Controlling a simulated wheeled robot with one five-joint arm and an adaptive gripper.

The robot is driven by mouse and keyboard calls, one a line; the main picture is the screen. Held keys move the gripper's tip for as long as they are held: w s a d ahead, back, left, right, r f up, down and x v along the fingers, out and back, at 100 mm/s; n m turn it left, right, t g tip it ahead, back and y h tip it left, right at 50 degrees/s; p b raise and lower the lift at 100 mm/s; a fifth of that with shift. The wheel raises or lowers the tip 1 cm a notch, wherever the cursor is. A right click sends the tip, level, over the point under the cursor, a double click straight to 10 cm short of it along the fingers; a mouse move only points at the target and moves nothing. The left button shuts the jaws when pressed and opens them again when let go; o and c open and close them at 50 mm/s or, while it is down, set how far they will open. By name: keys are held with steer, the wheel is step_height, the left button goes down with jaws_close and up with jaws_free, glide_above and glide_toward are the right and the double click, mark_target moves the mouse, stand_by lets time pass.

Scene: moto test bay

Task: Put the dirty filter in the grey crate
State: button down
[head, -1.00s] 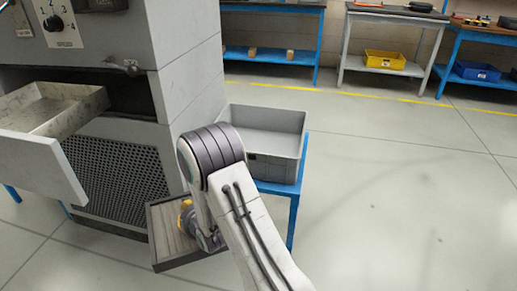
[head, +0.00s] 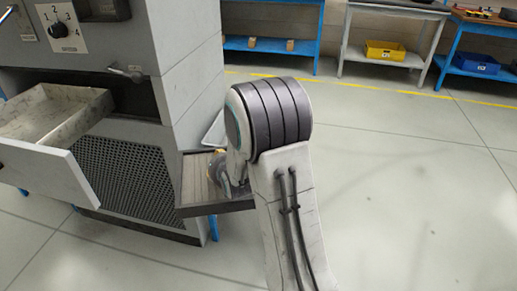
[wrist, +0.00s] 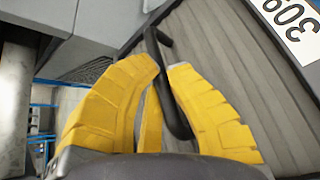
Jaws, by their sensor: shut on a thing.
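The dirty filter (head: 196,182) is a grey-brown pleated panel in a dark frame. It hangs tilted in front of the machine's lower right corner. In the wrist view the filter (wrist: 225,70) fills the right side, with a black handle across its pleats and a white number label at upper right. My gripper (wrist: 165,68) has yellow fingers closed around the handle. In the head view my gripper (head: 219,172) is partly hidden by my arm. The grey crate (head: 216,130) shows only as a light sliver beside the machine; my arm hides the rest.
The grey machine (head: 120,175) stands at left with a mesh panel. Its drawer (head: 60,115) is pulled out. Blue and grey benches line the back, with a yellow bin (head: 384,51) and a blue bin (head: 473,62). The floor at right is clear.

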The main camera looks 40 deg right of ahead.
steer(key=s+d+r+m+g+h, duration=0.1)
steer(key=s+d+r+m+h, duration=0.2)
steer(key=d+r, duration=1.2)
steer(key=shift+d+m+h, duration=0.3)
steer(key=shift+d, duration=0.1)
steer(key=shift+s+r, duration=0.1)
